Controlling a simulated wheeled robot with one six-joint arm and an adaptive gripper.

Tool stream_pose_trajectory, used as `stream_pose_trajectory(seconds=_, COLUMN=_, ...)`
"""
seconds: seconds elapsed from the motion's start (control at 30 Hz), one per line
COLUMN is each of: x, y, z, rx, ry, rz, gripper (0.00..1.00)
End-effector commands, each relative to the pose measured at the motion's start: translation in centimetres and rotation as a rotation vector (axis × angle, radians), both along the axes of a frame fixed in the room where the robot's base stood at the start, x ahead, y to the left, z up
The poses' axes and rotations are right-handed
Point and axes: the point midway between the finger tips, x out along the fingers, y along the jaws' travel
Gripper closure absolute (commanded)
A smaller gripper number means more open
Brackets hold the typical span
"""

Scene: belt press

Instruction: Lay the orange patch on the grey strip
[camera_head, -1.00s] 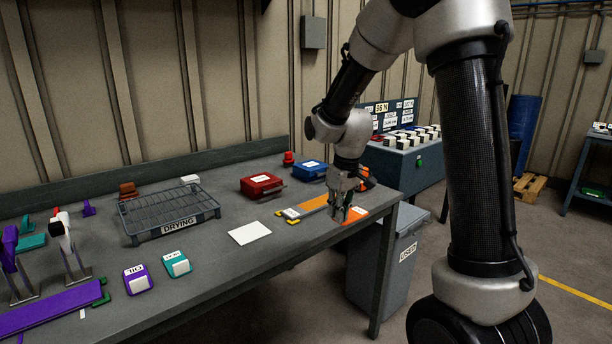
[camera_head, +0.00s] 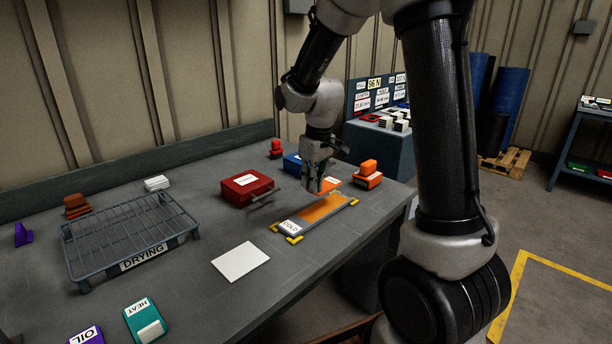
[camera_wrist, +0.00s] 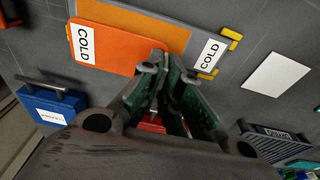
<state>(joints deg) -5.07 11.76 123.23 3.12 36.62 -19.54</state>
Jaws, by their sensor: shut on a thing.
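The orange patch (camera_wrist: 110,50), with a white COLD label, is pinched at its edge by my gripper (camera_wrist: 165,68) in the wrist view. In the head view the patch (camera_head: 330,183) shows beside my gripper (camera_head: 320,188), partly hidden by it. The grey strip (camera_head: 340,208) lies on the bench between yellow corner brackets, with an orange area on its middle and a COLD label at its near end. In the wrist view the patch covers part of the strip (camera_wrist: 190,38); I cannot tell whether they touch.
A red case (camera_head: 246,188) and a blue case (camera_head: 293,163) stand behind the strip. An orange stamp-like block (camera_head: 367,177) is to its right. A white sheet (camera_head: 240,262) and a drying rack (camera_head: 130,235) are to the left. The bench edge is close on the right.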

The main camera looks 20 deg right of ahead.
Motion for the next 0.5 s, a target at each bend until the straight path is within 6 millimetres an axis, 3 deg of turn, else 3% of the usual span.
stream_pose_trajectory(seconds=0.3, x=-0.1, y=0.0, z=0.0, rx=-0.001, ry=0.000, rz=0.000, gripper=1.00)
stream_pose_trajectory(seconds=0.5, x=-0.1, y=0.0, z=-1.1, rx=-0.001, ry=0.002, rz=0.000, gripper=1.00)
